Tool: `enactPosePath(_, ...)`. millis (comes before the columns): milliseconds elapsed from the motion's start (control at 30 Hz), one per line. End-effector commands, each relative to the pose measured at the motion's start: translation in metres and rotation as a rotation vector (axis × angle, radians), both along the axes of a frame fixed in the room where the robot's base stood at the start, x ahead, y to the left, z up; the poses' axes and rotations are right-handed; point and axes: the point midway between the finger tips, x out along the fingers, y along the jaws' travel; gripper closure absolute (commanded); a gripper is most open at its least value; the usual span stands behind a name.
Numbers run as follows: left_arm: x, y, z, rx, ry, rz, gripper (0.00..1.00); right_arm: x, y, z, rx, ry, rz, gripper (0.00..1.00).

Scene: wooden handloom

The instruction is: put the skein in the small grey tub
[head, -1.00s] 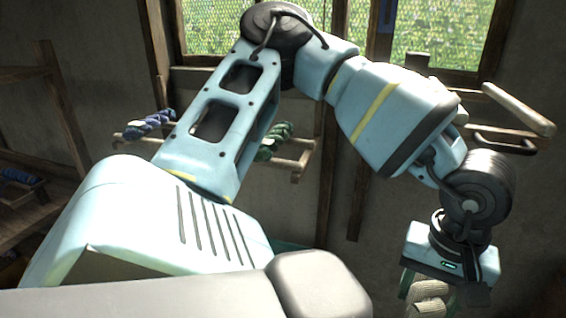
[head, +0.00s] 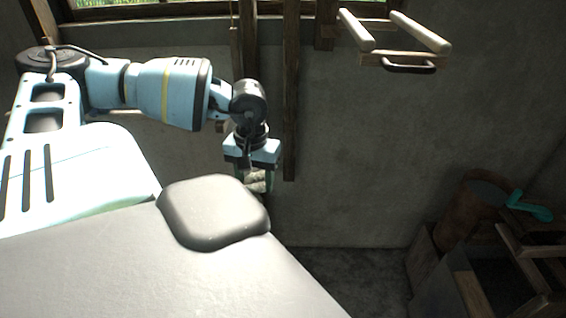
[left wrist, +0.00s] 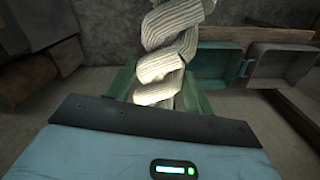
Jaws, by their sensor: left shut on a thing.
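The skein (left wrist: 172,45) is cream-white, twisted and rope-like. It fills the upper middle of the left wrist view, and a small part of it shows in the head view (head: 256,181). My left gripper (head: 257,187) is shut on it, in front of the back wall. In the left wrist view, a teal tub (left wrist: 212,62) stands behind the skein, partly hidden by it. My right gripper is not in view.
A wooden wall rack (head: 400,36) hangs at the upper right of the head view. A rusty-brown barrel (head: 472,205), a teal object (head: 530,206) and wooden crates or frames (head: 520,262) stand at the lower right. Some dark floor (head: 350,275) is bare.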

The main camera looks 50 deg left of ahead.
Motion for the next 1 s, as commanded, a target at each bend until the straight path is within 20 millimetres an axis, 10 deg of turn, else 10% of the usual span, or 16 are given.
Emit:
enactPosePath(433,0.009,-0.09,-0.049,-0.005,-0.01,-0.122,0.74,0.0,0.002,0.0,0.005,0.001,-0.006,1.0)
enactPosePath(1000,0.046,-0.234,-0.025,0.004,-0.005,-0.582,0.74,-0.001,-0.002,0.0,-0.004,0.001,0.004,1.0)
